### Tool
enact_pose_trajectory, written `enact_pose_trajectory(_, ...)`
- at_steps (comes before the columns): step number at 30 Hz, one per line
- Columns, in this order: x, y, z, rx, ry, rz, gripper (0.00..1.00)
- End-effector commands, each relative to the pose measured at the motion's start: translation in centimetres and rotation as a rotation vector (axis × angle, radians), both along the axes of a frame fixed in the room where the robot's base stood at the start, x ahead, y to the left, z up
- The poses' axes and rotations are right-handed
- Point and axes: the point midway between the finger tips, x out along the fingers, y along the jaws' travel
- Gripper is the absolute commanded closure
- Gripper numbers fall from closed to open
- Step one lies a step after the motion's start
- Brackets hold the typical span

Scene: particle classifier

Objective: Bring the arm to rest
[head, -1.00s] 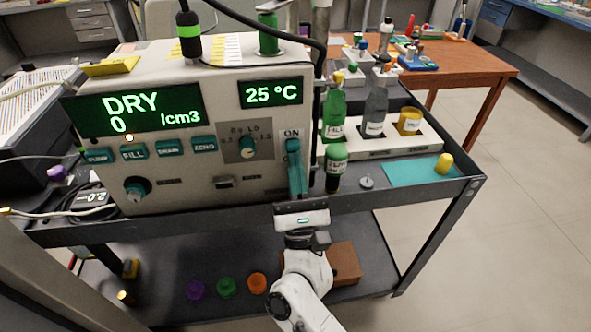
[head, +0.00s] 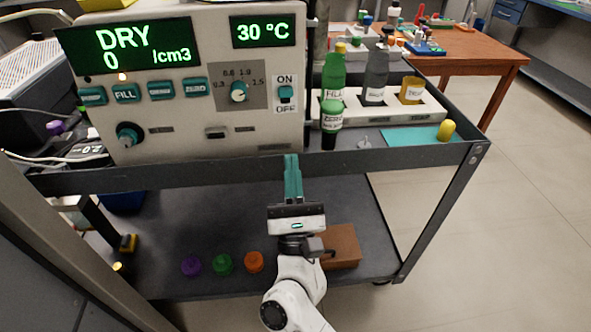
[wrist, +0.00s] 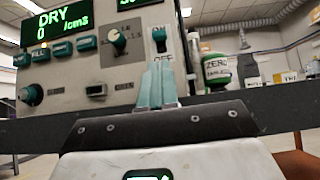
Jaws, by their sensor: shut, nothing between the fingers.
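My gripper (head: 292,170) is in front of the cart's upper shelf edge, below the ON/OFF switch (head: 286,94) of the particle classifier (head: 200,135). Its teal fingers are together with nothing between them, pointing up and away from me. In the wrist view the fingers (wrist: 158,85) stand in front of the panel, below the switch (wrist: 159,38) and apart from it. The switch's teal lever sits toward ON. The display (head: 130,48) reads DRY 0 /cm3, and the small display (head: 262,31) reads 30 °C.
A green ZERO bottle (head: 331,122) and a white rack (head: 390,112) with bottles stand right of the classifier. The shelf's front edge (head: 410,157) runs close behind my gripper. Purple, green and orange caps (head: 254,262) and a brown block (head: 341,245) lie on the lower shelf.

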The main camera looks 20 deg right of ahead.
Motion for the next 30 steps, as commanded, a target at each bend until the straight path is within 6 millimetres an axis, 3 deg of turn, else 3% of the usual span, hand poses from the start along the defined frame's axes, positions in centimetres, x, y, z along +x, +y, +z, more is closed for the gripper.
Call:
enact_pose_trajectory(20, 0.1, 0.3, -0.4, -0.044, 0.029, -0.009, 1.00)
enact_pose_trajectory(26, 0.9, 2.0, -2.6, -0.405, 0.235, -0.065, 1.00)
enact_pose_trajectory(30, 1.0, 3.1, -6.3, -0.797, 0.418, -0.109, 1.00)
